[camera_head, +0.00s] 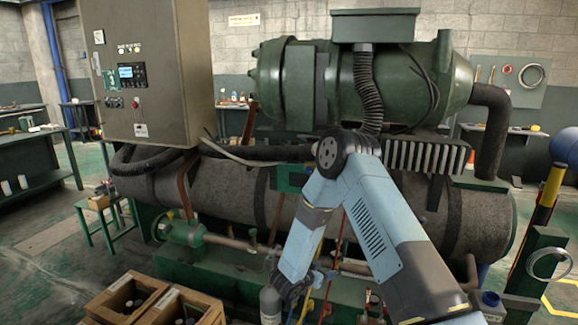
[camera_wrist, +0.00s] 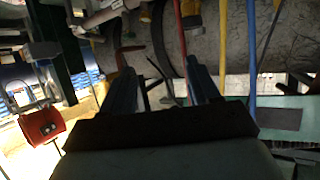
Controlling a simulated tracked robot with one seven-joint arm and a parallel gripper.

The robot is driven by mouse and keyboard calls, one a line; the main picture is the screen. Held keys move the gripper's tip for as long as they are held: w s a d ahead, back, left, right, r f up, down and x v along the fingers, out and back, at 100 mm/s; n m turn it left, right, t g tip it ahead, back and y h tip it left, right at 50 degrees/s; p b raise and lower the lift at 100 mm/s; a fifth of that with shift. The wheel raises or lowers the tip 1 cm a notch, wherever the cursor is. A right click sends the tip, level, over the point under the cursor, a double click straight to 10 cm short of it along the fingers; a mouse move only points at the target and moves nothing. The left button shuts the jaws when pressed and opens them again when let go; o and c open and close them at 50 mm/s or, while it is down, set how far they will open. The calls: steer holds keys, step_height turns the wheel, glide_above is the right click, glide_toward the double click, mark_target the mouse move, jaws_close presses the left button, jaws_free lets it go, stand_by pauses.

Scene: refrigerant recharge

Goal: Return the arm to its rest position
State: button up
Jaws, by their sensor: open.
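My arm (camera_head: 345,205) is raised in a bent shape in front of the chiller, with its elbow high and its forearm pointing down. My gripper (camera_wrist: 162,88) is open in the wrist view, its two dark fingers apart with nothing held between them. In the head view its end hangs low in front of the green base frame, beside the hoses, and its fingers are hard to make out. A red hose (camera_wrist: 182,40), a yellow hose (camera_wrist: 223,45) and a blue hose (camera_wrist: 251,50) run beyond the fingers in the wrist view.
The chiller's lower barrel (camera_head: 475,215) and green compressor (camera_head: 300,85) stand close behind the arm. A grey control cabinet (camera_head: 165,100) is at left. Wooden crates (camera_head: 125,300) and a grey bottle (camera_head: 270,305) are low in front. A red padlock-like object (camera_wrist: 40,125) hangs at left.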

steer(key=w+a+r+n+t+y, duration=0.1)
steer(key=w+r+y, duration=0.15)
steer(key=r, duration=0.75)
steer(key=w+a+r+n+t+y, duration=0.15)
steer(key=r+y, duration=0.25)
steer(key=r, duration=0.5)
steer(key=s+d+r+n+g+y, duration=0.1)
steer(key=s+r+y, duration=0.15)
steer(key=r, duration=0.55)
steer(key=s+r+n+y, duration=0.15)
steer(key=s+r, duration=0.25)
steer(key=r, duration=0.4)
steer(key=s+d+r+n+g+y, duration=0.1)
steer(key=s+d+r+n, duration=0.1)
steer(key=s+r, duration=0.35)
steer(key=s+d+r+n+g, duration=0.1)
steer(key=s+d+r, duration=0.15)
steer(key=s, duration=0.65)
steer(key=s+d+r+g+h, duration=0.1)
steer(key=s+d, duration=0.3)
steer(key=s, duration=0.7)
steer(key=s+d+r+g+h, duration=0.1)
steer(key=s+d, duration=0.3)
steer(key=s, duration=0.7)
steer(key=shift+n+g, duration=0.4)
steer(key=shift+g, duration=0.35)
steer(key=shift+s+r, duration=0.1)
